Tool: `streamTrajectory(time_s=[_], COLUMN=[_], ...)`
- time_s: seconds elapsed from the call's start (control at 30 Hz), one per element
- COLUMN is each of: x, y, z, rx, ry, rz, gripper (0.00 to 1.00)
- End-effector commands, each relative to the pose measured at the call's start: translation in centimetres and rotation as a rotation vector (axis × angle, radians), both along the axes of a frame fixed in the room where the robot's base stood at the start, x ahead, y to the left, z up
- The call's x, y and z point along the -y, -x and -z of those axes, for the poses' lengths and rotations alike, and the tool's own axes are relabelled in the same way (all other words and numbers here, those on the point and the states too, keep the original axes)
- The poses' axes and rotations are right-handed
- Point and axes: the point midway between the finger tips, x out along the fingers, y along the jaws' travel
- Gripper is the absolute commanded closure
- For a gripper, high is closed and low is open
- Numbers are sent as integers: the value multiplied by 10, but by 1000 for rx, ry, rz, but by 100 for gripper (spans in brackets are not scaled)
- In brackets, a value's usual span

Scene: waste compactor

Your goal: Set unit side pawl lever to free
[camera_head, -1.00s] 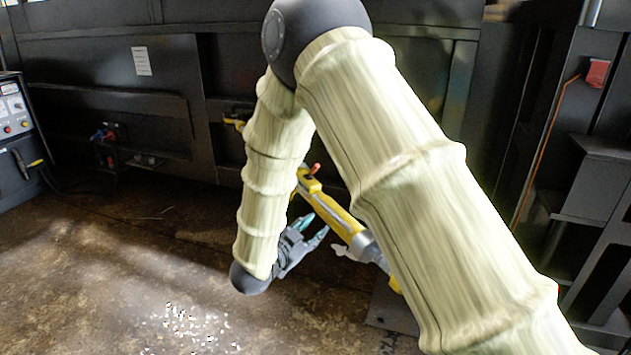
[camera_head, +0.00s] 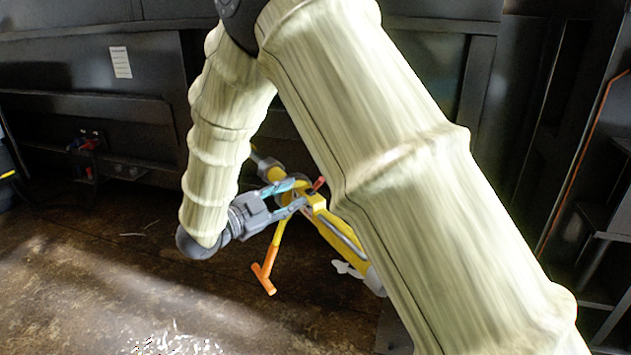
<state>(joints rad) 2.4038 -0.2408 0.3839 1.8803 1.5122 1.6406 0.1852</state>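A yellow ratchet unit (camera_head: 330,231) with a grey tube runs diagonally behind my forearm, partly hidden by it. A small red lever (camera_head: 319,183) sticks up from its side near the middle; I take it for the pawl lever, but its setting is too small to read. A yellow handle with an orange T-grip (camera_head: 265,277) hangs down from the unit. My gripper (camera_head: 299,194) is at the unit's left side, its fingers spread and pointing right, with the tips close to the red lever. I cannot tell whether they touch it. Nothing shows gripped.
My arm covers much of the view. A dark metal wall with a white notice (camera_head: 120,62) stands behind. Red and blue fittings (camera_head: 86,142) sit low at left. An orange line (camera_head: 582,160) runs down the right wall. The floor at left is open.

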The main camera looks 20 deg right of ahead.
Motion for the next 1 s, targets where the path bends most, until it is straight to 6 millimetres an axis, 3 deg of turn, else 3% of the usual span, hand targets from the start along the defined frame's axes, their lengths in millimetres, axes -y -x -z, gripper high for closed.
streamTrajectory(time_s=[0.53,1.0], x=[74,88], y=[-36,-44], z=[2,0], rx=[1,1], ry=[-2,-1], rz=[2,-1], gripper=[65,65])
